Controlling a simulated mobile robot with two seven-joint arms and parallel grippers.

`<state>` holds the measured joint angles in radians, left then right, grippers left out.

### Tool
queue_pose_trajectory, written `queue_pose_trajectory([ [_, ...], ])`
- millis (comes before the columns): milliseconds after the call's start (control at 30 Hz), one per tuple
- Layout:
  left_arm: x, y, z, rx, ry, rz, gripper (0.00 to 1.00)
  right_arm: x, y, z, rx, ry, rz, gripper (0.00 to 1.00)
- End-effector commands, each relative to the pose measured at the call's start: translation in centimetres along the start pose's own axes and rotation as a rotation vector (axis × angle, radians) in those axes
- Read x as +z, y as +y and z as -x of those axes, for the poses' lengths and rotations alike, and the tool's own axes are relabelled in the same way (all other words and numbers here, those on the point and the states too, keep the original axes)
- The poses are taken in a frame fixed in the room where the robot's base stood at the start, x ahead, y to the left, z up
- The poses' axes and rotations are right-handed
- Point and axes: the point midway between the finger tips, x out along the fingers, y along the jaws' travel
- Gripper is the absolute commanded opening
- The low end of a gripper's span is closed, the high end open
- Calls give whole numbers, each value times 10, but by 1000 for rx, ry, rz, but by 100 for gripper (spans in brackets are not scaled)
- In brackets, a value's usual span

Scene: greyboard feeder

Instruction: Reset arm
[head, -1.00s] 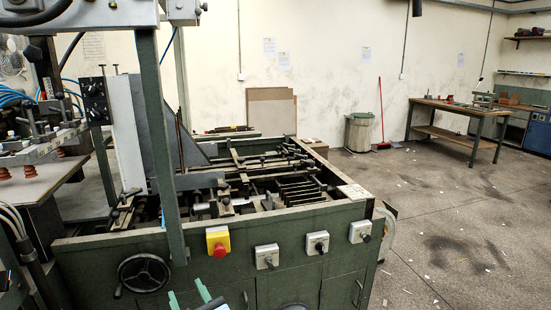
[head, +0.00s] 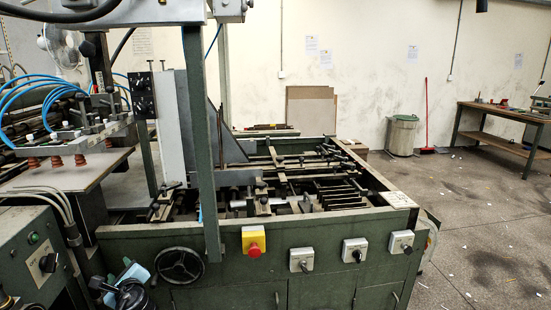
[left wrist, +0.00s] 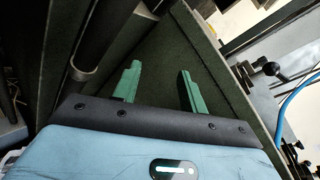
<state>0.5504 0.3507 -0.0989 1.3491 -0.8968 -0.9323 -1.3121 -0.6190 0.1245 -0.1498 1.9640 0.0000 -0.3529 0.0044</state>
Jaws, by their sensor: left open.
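My left gripper (head: 106,290) shows at the bottom left of the head view, low in front of the green feeder machine (head: 330,248). Part of its pale blue body and dark wrist is in sight. In the left wrist view, the two green fingers (left wrist: 158,88) stand apart with nothing between them, so it is open and empty. A dark green panel lies behind the fingers there. I cannot tell the exact gap to it. My right gripper is not in view.
The machine front carries a handwheel (head: 181,266), a red stop button on a yellow box (head: 253,241) and several switches. A grey-green control box (head: 38,262) stands at the left. Open floor (head: 480,225) lies at the right, before a workbench (head: 500,125).

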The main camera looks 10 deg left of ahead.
Motion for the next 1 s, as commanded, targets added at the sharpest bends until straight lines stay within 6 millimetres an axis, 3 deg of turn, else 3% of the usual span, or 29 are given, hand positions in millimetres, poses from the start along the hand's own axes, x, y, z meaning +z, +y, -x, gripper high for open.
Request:
queue_pose_trajectory([
  [200, -46, -29, 8, -71, 284, 617, 42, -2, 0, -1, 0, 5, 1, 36],
  [400, -71, -58, 24, -48, 531, 1163, 42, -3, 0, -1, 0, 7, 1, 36],
  [833, -80, -102, 52, 120, 892, 1967, 42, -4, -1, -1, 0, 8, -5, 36],
  [1000, -120, -65, 84, 203, 916, 1944, 42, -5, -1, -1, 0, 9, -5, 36],
])
